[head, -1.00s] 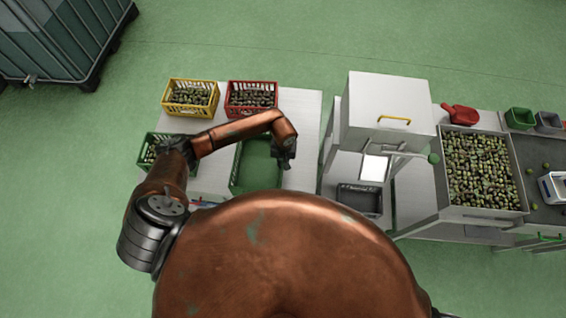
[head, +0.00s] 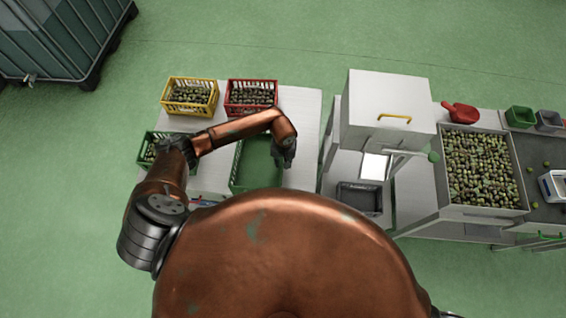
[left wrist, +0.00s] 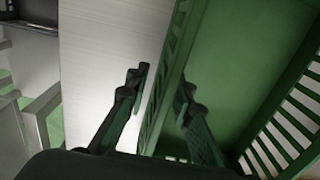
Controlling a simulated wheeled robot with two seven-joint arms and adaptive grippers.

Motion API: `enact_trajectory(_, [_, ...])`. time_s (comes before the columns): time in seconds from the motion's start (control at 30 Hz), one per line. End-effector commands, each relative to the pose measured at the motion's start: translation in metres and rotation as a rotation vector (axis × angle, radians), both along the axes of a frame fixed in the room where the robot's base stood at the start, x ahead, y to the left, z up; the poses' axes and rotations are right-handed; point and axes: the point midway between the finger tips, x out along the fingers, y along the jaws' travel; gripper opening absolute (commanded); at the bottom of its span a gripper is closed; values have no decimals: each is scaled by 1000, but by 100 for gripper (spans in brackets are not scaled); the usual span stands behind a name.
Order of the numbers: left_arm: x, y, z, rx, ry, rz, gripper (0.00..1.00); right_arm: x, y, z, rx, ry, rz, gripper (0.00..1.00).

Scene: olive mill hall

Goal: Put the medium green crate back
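An empty green crate (head: 238,170) stands on the white table in the head view, partly hidden by my left arm and my body. In the left wrist view its slatted side wall (left wrist: 172,75) and bare floor fill the right half. My left gripper (head: 284,160) is at the crate's right side. In the left wrist view its fingers (left wrist: 163,88) straddle that wall, one outside and one inside, with a visible gap on the outer side. Another green crate (head: 146,160), holding olives, stands at the table's left edge, partly behind my arm. My right gripper is out of view.
A yellow crate (head: 190,108) and a red crate (head: 252,108), both with olives, stand at the table's back. Right of the table (head: 309,125) is a white machine (head: 385,105) with a dark tray (head: 358,200) below. An olive-filled bin (head: 482,208) is farther right.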

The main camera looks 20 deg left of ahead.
Motion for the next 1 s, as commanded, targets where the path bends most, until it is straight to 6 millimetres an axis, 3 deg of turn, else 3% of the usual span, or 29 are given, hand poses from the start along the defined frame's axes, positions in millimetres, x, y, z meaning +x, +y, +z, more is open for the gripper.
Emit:
enact_trajectory(0.17, [2,0,17,0,-5,-1,22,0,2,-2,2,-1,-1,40])
enact_trajectory(0.6, [1,-1,103,1,-4,-2,22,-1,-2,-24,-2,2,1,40])
enact_trajectory(0.8, [0,-1,120,0,0,0,22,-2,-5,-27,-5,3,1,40])
enact_trajectory(1.0, [0,-1,123,0,0,0,22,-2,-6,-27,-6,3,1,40])
